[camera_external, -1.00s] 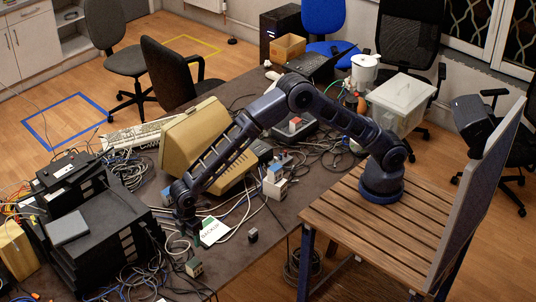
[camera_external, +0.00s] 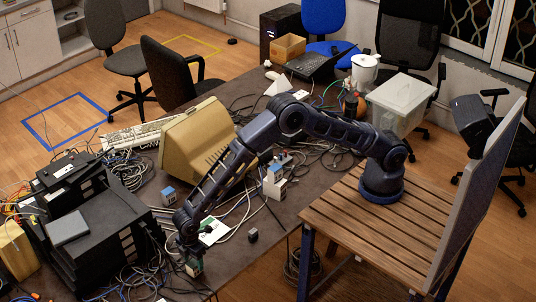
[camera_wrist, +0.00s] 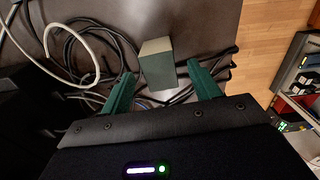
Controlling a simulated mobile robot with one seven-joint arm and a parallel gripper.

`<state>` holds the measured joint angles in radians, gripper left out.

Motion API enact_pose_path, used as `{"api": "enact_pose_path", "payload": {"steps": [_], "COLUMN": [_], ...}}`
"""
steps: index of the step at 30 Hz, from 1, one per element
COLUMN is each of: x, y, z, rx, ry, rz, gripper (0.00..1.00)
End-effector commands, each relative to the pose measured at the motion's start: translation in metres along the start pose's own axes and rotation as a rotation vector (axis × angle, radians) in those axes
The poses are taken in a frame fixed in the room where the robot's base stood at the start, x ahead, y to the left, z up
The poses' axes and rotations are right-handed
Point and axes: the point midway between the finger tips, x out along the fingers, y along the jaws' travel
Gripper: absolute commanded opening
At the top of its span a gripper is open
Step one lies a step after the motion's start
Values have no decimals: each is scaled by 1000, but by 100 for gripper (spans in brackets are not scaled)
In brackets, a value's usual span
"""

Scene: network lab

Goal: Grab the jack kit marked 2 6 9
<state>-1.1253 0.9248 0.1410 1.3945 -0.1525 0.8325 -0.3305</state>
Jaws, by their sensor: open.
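A small grey-green box (camera_external: 195,268), which may be a jack kit, stands near the front edge of the dark table in the external view. My gripper (camera_external: 190,253) is right over it, pointing down. In the wrist view, the box (camera_wrist: 158,62) shows between the tips of my open green fingers (camera_wrist: 160,72), with a gap on each side. No number can be read on it. Other small boxes are a blue-and-white one (camera_external: 169,195), another blue-and-white one (camera_external: 274,181) and a small dark one (camera_external: 253,235). Their markings are too small to read.
Loose cables (camera_wrist: 85,40) lie around the box. A stack of black equipment (camera_external: 100,225) stands to the left. A beige monitor (camera_external: 195,140) is behind my arm. A white card reading "BACKUP" (camera_external: 213,232) lies partly under my arm. The table edge is close.

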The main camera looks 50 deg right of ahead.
Motion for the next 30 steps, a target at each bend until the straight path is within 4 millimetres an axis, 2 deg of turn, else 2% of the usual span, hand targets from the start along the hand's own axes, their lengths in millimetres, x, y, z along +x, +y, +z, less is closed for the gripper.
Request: {"api": "enact_pose_path", "payload": {"steps": [6,14,15,21,23,30], "x": [30,36,36,36,36,35], "y": [-1,-1,0,0,0,0], "z": [0,0,0,0,0,0], "rx": [0,0,0,0,0,0], "ry": [-1,0,0,0,0,0], "rz": [-1,-1,0,0,0,0], "gripper": [62,62,60,21,11,11]}}
